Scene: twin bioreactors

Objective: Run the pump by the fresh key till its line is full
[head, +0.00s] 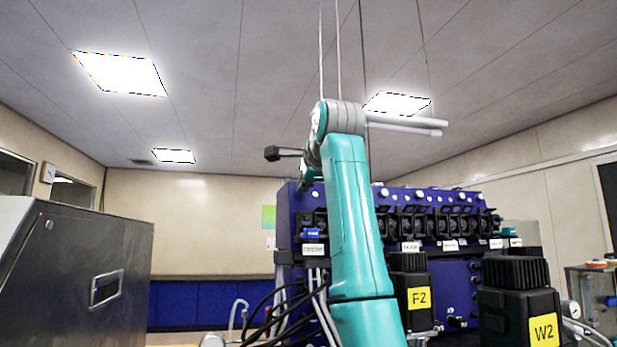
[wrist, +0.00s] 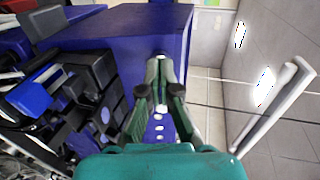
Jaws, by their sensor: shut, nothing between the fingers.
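The dark blue pump block (head: 290,215) stands ahead in the head view, with a row of black pump heads (head: 435,222) along its front. White label plates (head: 411,246) sit below the heads; their print is too small to read, so I cannot tell which key is fresh. A small blue part (head: 312,233) shows at the left head. My arm hides the block's middle, and the pump's line cannot be made out.
A steel cabinet (head: 75,265) fills the left. Open air lies above the block.

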